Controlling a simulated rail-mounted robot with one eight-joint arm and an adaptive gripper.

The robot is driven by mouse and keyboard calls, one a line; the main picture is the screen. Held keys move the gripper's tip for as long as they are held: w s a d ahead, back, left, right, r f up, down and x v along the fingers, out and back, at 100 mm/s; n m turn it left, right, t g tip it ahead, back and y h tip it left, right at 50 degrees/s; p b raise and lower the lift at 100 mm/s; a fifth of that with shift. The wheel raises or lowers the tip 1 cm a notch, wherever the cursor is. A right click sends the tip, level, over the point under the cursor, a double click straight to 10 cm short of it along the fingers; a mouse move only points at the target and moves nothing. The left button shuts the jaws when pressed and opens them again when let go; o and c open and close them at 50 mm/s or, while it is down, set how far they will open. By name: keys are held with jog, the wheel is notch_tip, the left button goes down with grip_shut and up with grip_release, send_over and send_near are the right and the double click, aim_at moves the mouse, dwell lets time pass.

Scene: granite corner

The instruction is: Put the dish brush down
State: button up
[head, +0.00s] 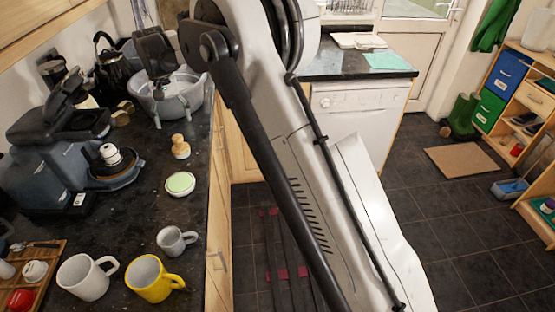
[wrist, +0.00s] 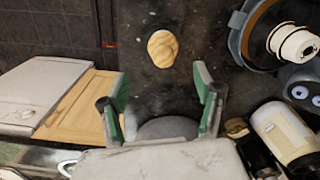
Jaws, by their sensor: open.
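The dish brush (head: 181,147), small with a round wooden knob, stands upright on the dark granite counter (head: 140,210). In the wrist view it shows from above as a tan round shape (wrist: 162,48), beyond the fingertips and apart from them. My gripper (wrist: 161,82) is open, with green-padded fingers spread and nothing between them. In the head view my gripper (head: 158,88) is over the grey basin (head: 190,97), behind the brush.
A white-and-green round dish (head: 180,184) sits just in front of the brush. A dark coffee machine (head: 60,150) stands to the left. A grey mug (head: 176,241), yellow mug (head: 153,279) and white mug (head: 86,277) stand nearer. Bare counter lies around the brush.

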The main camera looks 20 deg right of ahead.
jog(key=s+d+r+t, duration=0.2)
jog(key=s+d+r, duration=0.55)
jog(key=s, duration=0.25)
jog(key=s+d+r+t, duration=0.1)
jog(key=s+d+r, duration=0.65)
jog(key=s, duration=0.35)
jog(key=s+d+f+t, duration=0.1)
jog(key=s+d+f, duration=0.1)
jog(key=s, duration=0.5)
jog(key=s+d+f+t, duration=0.1)
jog(key=s+d+f, duration=0.1)
jog(key=s, duration=0.6)
jog(key=s+d+f+t, duration=0.2)
jog(key=s+d, duration=0.1)
jog(key=s, duration=0.4)
jog(key=shift+s+d+m, duration=0.25)
jog(key=shift+d+m, duration=0.05)
jog(key=shift+f, duration=0.1)
notch_tip(320, 180, down, 4)
jog(key=b, duration=0.4)
jog(key=shift+f, duration=0.2)
jog(key=shift+o, duration=0.3)
